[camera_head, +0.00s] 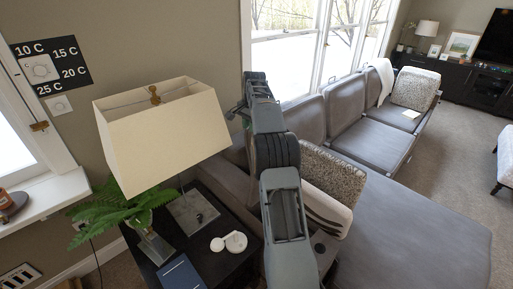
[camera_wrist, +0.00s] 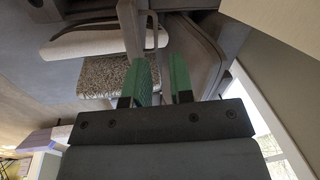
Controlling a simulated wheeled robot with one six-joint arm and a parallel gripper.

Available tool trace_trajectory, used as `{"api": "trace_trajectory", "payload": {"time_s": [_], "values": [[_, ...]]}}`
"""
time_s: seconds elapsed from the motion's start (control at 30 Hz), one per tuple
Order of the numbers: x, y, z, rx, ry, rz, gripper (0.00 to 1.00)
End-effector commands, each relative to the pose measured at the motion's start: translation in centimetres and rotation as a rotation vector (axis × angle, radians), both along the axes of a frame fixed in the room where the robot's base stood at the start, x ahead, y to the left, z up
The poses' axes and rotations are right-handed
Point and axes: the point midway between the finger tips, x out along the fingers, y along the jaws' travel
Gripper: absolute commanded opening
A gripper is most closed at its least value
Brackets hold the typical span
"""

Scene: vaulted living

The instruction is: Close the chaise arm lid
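The grey sofa's chaise (camera_head: 420,235) runs toward the lower right. Its near arm (camera_head: 325,243), with a small dark round fitting on top, shows beside my arm, which hides much of it. I cannot clearly tell the lid or how far open it is in the head view. In the wrist view, an upright grey-brown panel (camera_wrist: 131,28) with a thin bar beside it stands just beyond the fingertips; it may be the lid. My gripper (camera_wrist: 162,68) has its two green fingers apart with nothing between them. It appears close to the panel, but I cannot tell whether it touches.
A lamp with a cream shade (camera_head: 160,130) stands left of my arm on a dark side table (camera_head: 205,245). A fern (camera_head: 125,205), a blue book (camera_head: 181,274) and a small white object (camera_head: 230,242) are there too. A patterned cushion (camera_head: 335,178) leans on the sofa.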

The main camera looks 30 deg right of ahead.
Motion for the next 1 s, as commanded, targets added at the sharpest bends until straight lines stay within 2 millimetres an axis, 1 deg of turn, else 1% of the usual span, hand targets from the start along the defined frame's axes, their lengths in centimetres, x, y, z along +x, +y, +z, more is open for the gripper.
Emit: {"api": "trace_trajectory", "payload": {"time_s": [0.03,0.1,0.2,0.3,0.37,0.47,0.8,1.0], "values": [[0.3,-1.4,-0.6,0.010,0.006,-0.043,0.22],[0.5,-2.8,-1.3,0.020,0.012,-0.092,0.22],[0.6,-4.2,-2.0,0.032,0.016,-0.142,0.22],[0.7,-4.9,-2.7,0.038,0.019,-0.171,0.22],[0.7,-5.1,-3.2,0.040,0.020,-0.180,0.22],[0.8,-5.2,-4.6,0.042,0.022,-0.186,0.22],[1.7,-5.0,-10.8,0.042,0.022,-0.184,0.22],[2.2,-4.9,-13.8,0.042,0.021,-0.184,0.22]]}}
